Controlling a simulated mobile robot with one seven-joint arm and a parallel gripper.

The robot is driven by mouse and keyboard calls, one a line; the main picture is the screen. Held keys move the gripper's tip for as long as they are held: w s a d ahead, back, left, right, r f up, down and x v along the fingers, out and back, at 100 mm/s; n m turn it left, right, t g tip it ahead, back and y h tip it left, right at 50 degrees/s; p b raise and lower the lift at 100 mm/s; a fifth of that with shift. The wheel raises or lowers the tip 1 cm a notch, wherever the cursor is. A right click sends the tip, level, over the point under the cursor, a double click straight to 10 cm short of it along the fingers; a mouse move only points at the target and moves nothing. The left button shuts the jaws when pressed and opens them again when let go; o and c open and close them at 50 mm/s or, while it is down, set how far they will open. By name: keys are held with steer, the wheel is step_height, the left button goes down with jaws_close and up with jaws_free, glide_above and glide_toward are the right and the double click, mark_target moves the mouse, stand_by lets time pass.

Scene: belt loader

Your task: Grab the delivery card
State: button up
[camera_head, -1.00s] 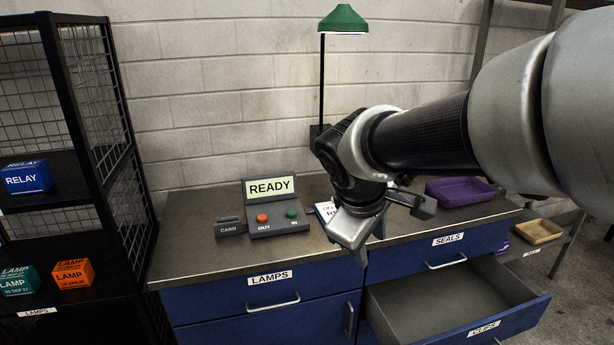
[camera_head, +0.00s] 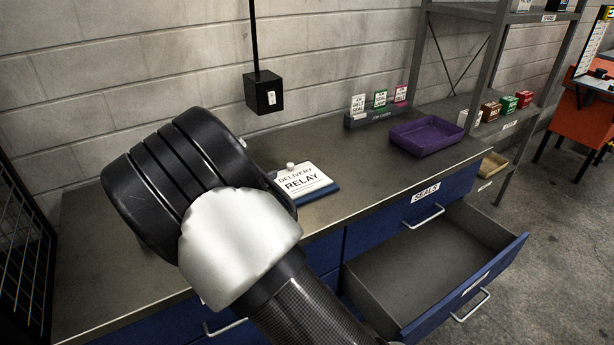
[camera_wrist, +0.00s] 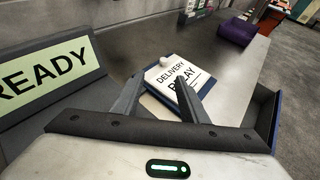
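The delivery card (camera_head: 303,180) is white, reads DELIVERY RELAY and lies on a blue-edged holder on the counter, with a small pale knob at its upper edge. It also shows in the wrist view (camera_wrist: 168,76), beyond my fingers. My gripper (camera_wrist: 160,80) is open, with a gap between the fingertips and nothing held. The fingers overlap the card in that view; I cannot tell whether they touch it. In the head view my arm hides my gripper.
A READY display (camera_wrist: 45,72) stands close at the left in the wrist view. A purple tray (camera_head: 427,135) and a stand of small cards (camera_head: 378,112) are farther right. The SEALS drawer (camera_head: 440,262) stands open below the counter (camera_head: 370,190).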

glide_toward(290, 165)
steer(key=w, duration=0.3)
steer(key=shift+d+f, duration=0.1)
steer(key=shift+f, duration=0.25)
steer(key=shift+d+f+x, duration=0.1)
steer(key=shift+d+x, duration=0.05)
steer(key=shift+x, duration=1.2)
steer(key=shift+d+f+x, duration=0.15)
steer(key=shift+x, duration=1.25)
steer(key=shift+s, duration=0.2)
jaws_close()
